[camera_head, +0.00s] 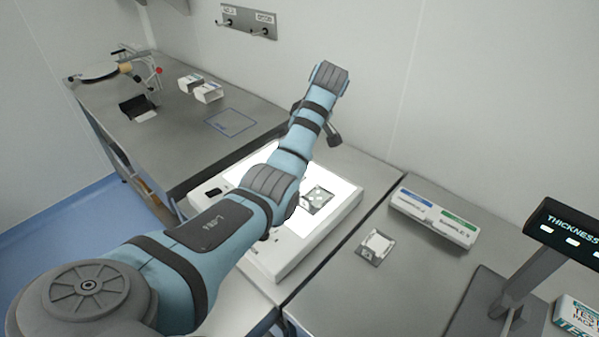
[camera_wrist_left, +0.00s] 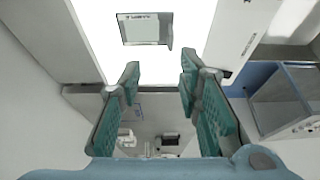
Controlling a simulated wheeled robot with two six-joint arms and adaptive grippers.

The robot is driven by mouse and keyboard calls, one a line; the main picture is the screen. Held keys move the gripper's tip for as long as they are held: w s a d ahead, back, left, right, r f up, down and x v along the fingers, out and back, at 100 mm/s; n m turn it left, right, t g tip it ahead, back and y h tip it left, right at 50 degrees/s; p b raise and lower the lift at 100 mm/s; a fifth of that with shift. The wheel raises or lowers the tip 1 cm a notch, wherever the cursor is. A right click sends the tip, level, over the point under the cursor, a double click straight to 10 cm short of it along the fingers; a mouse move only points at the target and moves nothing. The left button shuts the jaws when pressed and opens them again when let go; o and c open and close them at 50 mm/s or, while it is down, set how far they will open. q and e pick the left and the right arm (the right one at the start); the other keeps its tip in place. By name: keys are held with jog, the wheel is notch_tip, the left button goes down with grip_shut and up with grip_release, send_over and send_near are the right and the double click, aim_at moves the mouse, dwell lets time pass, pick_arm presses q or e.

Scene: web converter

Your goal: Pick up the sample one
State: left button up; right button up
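A small square sample (camera_head: 318,200) with a dark frame and a pale greenish centre lies on the lit white panel of the light box (camera_head: 274,259). In the left wrist view one framed square sample (camera_wrist_left: 143,28) shows at the top, beyond the fingertips. A second framed piece (camera_head: 376,246) lies on the counter to the right of the light box. I cannot tell which is sample one.
A blue-and-green labelled holder (camera_head: 434,217) stands on the right counter near a thickness display (camera_head: 565,232) on a stand. A test pack box (camera_head: 577,314) is at the right edge. White boxes (camera_head: 208,92) and a black tray (camera_head: 137,106) sit on the left table.

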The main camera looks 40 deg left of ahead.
pick_arm(q)
jog(key=a+f+b, duration=0.1)
jog(key=f, duration=0.1)
jog(key=s+a+f+b, duration=0.1)
jog(key=f, duration=0.1)
jog(key=a+f+b, duration=0.1)
jog(key=f, duration=0.2)
jog(key=shift+s+a+b, duration=0.1)
jog(key=shift+s+b, duration=0.2)
jog(key=shift+s, duration=0.1)
jog(key=x, duration=0.6)
jog(key=shift+w, duration=0.25)
jog(key=shift+s+a+f, duration=0.1)
jog(key=shift+a, duration=0.05)
jog(key=shift+s, duration=0.15)
jog(key=shift+c, duration=0.2)
pick_arm(e)
jog(key=f, duration=0.1)
jog(key=s+f, duration=0.1)
jog(key=f, duration=0.2)
jog(key=shift+s+a, duration=0.15)
jog(key=shift+s, duration=0.2)
pick_arm(q)
grip_shut()
